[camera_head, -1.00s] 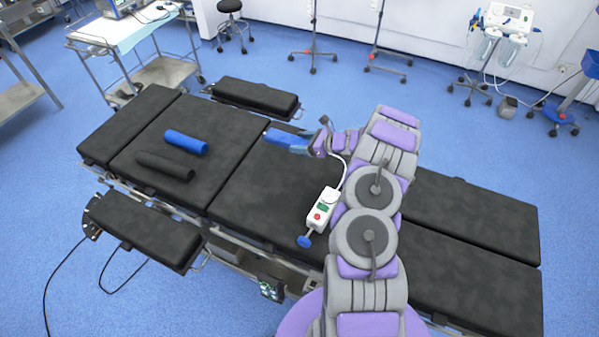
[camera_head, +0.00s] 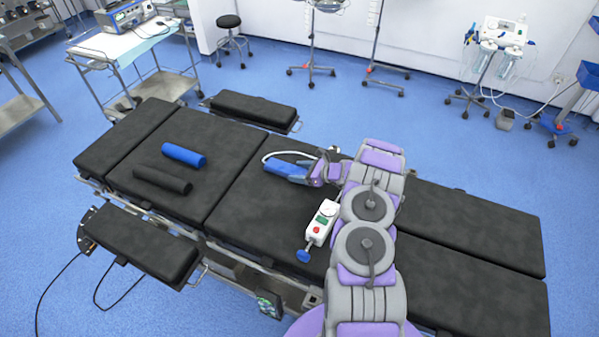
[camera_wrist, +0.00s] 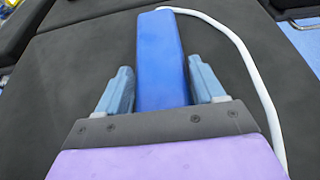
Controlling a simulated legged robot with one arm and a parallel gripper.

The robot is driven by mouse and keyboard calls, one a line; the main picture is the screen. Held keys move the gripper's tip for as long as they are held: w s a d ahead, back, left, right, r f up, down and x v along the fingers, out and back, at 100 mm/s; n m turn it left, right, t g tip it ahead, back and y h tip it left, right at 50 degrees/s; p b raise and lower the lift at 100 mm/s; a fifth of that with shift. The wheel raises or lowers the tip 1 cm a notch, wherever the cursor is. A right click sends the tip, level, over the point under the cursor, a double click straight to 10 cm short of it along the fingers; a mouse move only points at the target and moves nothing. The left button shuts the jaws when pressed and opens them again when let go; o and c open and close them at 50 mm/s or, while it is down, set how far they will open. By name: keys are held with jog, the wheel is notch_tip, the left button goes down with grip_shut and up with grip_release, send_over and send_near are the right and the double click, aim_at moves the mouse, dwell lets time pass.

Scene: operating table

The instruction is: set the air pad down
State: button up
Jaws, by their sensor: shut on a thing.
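The air pad is a blue slab with a white hose. It shows in the head view (camera_head: 284,167) over the middle black section of the operating table (camera_head: 262,208), and in the wrist view (camera_wrist: 160,50). My gripper (camera_head: 303,172) is shut on the pad, with a grey-blue finger on each side of it; the fingers also show in the wrist view (camera_wrist: 160,88). The pad appears low, close to or on the table surface; whether it touches cannot be told. The white hose (camera_wrist: 238,42) runs from the pad's far end around its right side.
A white hand unit (camera_head: 321,223) with a blue knob is seen beside my arm. A blue roll (camera_head: 184,155) and a dark roll (camera_head: 162,180) lie on the left table section. Padded arm boards (camera_head: 253,109) flank the table. Bare table surface surrounds the pad.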

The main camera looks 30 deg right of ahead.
jog(key=o, duration=1.2)
jog(key=shift+c, duration=0.2)
jog(key=shift+r, duration=0.1)
jog(key=p+v, duration=0.2)
jog(key=v, duration=1)
jog(key=shift+a, duration=0.1)
